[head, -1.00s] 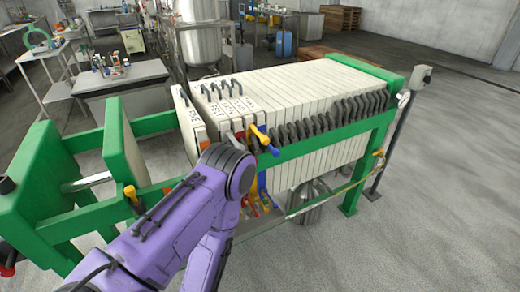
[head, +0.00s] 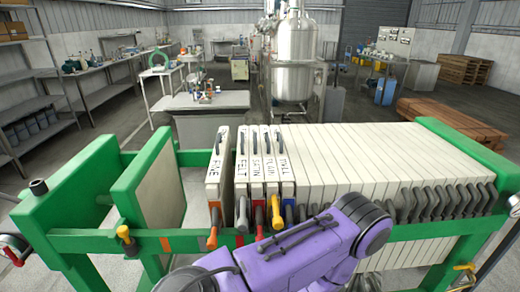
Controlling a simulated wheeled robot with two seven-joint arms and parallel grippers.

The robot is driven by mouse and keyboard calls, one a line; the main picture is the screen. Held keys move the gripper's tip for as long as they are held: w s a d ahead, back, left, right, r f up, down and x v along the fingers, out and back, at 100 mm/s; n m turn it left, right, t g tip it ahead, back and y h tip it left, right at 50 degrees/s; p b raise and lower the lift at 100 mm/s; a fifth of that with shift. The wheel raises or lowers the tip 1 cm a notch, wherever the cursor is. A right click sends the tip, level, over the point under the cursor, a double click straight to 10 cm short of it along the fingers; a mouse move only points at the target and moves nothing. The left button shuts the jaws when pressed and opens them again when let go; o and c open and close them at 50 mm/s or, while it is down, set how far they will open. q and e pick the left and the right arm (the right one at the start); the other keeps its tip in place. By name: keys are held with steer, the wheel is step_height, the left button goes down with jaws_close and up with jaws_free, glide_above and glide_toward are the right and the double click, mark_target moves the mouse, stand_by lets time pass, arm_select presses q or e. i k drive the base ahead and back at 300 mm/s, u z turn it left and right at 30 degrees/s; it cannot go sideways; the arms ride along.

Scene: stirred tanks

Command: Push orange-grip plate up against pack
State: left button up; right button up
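The orange-grip plate (head: 217,168) is a white upright plate marked FINE, at the left end of the row. A purple arm of mine crosses the lower middle in front of the rail, covering some grips. Neither gripper shows in the head view.
A green press block (head: 148,195) with a pale face stands left of the plates, with open space between. A green rail (head: 190,242) runs along the near side, with a yellow knob (head: 125,233) at its left. A steel tank (head: 293,60) stands behind.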

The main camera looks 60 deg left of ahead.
mark_target(222, 206)
steer(key=i, duration=0.55)
steer(key=u, duration=1.95)
steer(key=k, duration=0.4)
steer(key=u, duration=0.2)
